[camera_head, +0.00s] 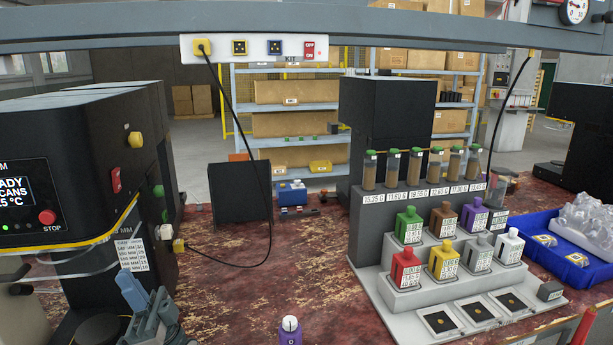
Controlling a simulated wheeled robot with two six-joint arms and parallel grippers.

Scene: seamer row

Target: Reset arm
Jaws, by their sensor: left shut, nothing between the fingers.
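My left gripper (148,306) is at the bottom left, in front of the black machine (85,170) with the lit panel. Its blue-grey fingers are shut with nothing between them. The rest of the left arm is mostly cut off by the lower edge. My right gripper does not show in this view.
A white-capped purple bottle (290,331) stands at the bottom middle, partly cut off. A stepped rack (400,297) with several coloured bottles and brown-filled tubes stands right of centre. A blue tray (537,222) is at the right. The worn red tabletop (235,275) is clear in the middle.

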